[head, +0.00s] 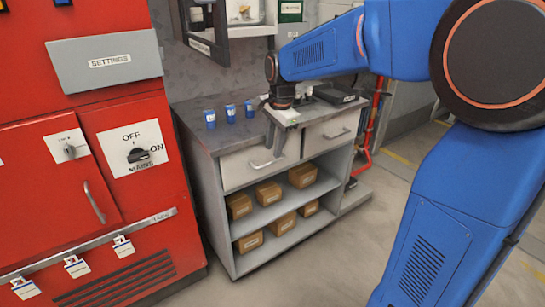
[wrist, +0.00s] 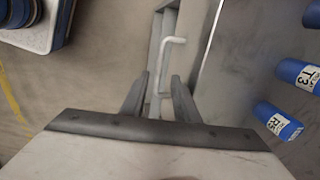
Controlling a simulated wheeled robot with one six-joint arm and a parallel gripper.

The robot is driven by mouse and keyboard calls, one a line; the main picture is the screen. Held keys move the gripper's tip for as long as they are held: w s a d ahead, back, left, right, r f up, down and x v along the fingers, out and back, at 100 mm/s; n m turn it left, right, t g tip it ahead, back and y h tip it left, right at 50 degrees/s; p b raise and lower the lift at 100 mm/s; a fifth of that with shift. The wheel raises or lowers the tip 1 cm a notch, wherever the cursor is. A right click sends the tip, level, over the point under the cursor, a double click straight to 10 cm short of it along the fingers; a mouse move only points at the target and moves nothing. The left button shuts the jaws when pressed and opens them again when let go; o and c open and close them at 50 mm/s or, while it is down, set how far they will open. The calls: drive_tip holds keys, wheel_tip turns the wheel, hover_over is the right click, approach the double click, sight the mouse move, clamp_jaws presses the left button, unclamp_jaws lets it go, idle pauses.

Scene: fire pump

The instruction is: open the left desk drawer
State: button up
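The desk's left drawer (head: 238,170) has a pale front with a bar handle (head: 266,164). It looks shut in the head view. My gripper (head: 281,138) points down at the desk's front edge, above and a little right of that handle. In the wrist view my gripper (wrist: 160,78) is open, its two dark fingers apart. A pale bent handle (wrist: 168,55) shows between and beyond the fingertips. I cannot tell whether a finger touches it, and the fingertips are small and partly hidden in the head view.
The right drawer (head: 340,129) is beside the left one and looks shut. Several blue cans (head: 230,113) stand on the desktop (head: 240,135). Cardboard boxes (head: 268,192) fill the shelves below. A red cabinet (head: 60,200) stands at left. Floor before the desk is clear.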

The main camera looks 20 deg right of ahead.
sight(272, 162)
drive_tip(key=shift+w+a+f, duration=0.1)
drive_tip(key=shift+w+f, duration=0.15)
drive_tip(key=shift+f, duration=0.95)
drive_tip(key=shift+w+a+f, duration=0.1)
drive_tip(key=shift+w+f, duration=0.1)
drive_tip(key=shift+f, duration=1)
drive_tip(key=shift+c, duration=0.7)
clamp_jaws()
